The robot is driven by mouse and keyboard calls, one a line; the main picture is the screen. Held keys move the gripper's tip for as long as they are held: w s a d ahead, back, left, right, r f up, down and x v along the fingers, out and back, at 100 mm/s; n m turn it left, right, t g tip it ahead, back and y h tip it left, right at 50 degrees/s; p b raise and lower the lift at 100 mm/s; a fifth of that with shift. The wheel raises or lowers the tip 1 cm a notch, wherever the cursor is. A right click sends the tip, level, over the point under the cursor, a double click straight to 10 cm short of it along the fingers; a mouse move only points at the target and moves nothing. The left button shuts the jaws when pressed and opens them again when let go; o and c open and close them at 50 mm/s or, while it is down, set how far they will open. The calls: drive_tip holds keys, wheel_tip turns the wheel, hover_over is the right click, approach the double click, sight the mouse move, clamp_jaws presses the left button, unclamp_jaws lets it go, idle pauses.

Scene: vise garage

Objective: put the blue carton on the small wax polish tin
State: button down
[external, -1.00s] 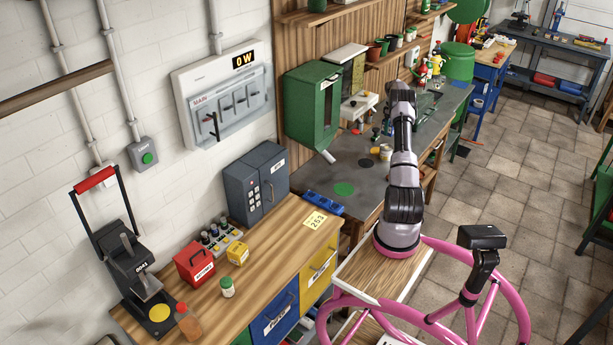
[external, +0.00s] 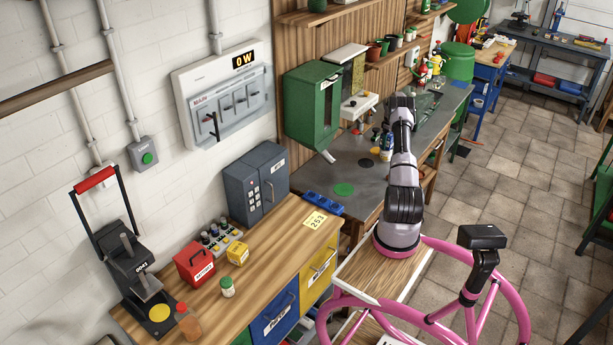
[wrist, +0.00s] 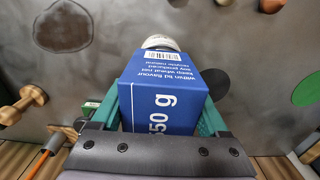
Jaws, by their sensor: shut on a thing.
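The blue carton (wrist: 165,85) is between the teal fingers of my gripper (wrist: 166,108) in the wrist view, with a barcode and white print showing. My gripper is shut on it. A pale round-rimmed thing (wrist: 160,41) shows just past the carton's far end, probably the small wax polish tin. The carton hides most of it, and I cannot tell whether they touch. In the external view, a bit of the blue carton (external: 386,142) shows beside my arm over the grey bench, above a small whitish patch. My arm hides my fingers there.
The grey bench (external: 318,178) has a green disc (external: 344,189) and a black disc (external: 366,163) on top. In the wrist view, a wooden knobbed thing (wrist: 26,102) lies at left and the green disc (wrist: 307,89) at right. A green cabinet (external: 312,105) hangs behind the bench.

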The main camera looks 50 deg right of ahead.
unclamp_jaws()
wheel_tip(320, 180, up, 12)
drive_tip(key=shift+r, duration=0.1)
idle(0.3)
idle(0.4)
